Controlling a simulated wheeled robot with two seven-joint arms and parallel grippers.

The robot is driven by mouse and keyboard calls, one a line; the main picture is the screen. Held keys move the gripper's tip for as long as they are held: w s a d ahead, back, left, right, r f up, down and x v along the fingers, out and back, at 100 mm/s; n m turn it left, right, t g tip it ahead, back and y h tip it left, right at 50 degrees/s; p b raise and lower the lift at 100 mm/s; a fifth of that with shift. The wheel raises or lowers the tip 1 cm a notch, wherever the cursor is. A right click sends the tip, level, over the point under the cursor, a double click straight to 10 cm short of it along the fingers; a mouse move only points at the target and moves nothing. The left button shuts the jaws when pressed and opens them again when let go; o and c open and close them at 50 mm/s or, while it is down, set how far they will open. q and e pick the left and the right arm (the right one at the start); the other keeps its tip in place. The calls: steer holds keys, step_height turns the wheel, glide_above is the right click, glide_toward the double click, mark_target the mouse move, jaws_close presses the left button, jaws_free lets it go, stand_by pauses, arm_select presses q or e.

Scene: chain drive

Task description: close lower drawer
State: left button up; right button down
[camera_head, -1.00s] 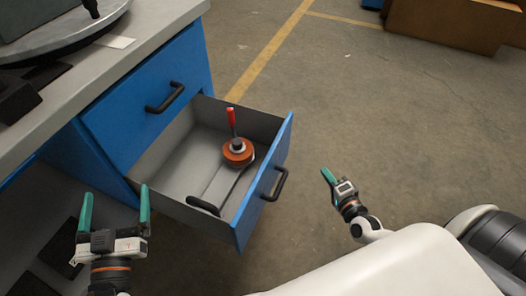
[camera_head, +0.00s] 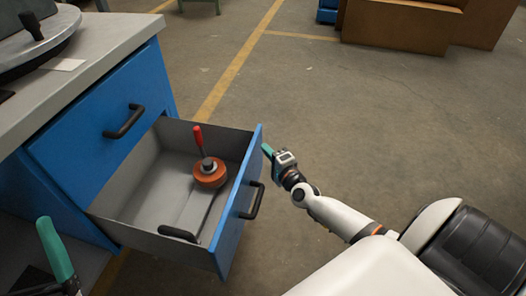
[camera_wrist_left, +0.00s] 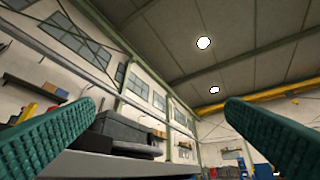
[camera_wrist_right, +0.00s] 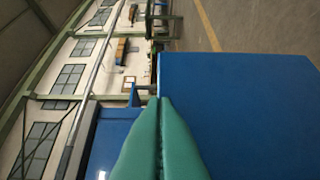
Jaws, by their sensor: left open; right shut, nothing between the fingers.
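The lower drawer (camera_head: 240,205) of the blue cabinet is pulled out, with a black handle (camera_head: 253,200) on its blue front. Inside lie an orange tool with a red handle (camera_head: 209,173) and a black-gripped tool (camera_head: 178,233). My right gripper (camera_head: 266,150) is shut and empty, close to the far end of the drawer front on its outer side. In the right wrist view the shut green fingertips (camera_wrist_right: 158,102) are at the edge of a blue panel (camera_wrist_right: 240,110); I cannot tell if they touch. My left gripper (camera_wrist_left: 160,115) is open and empty; one finger shows at the head view's lower left.
The closed upper drawer (camera_head: 105,120) is above the open one, under the grey worktop (camera_head: 100,45). The floor (camera_head: 350,110) right of the drawer is clear. Brown boxes (camera_head: 395,25) stand far back.

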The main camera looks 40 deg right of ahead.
steer(key=shift+w+a, duration=0.5)
steer(key=shift+w, duration=0.05)
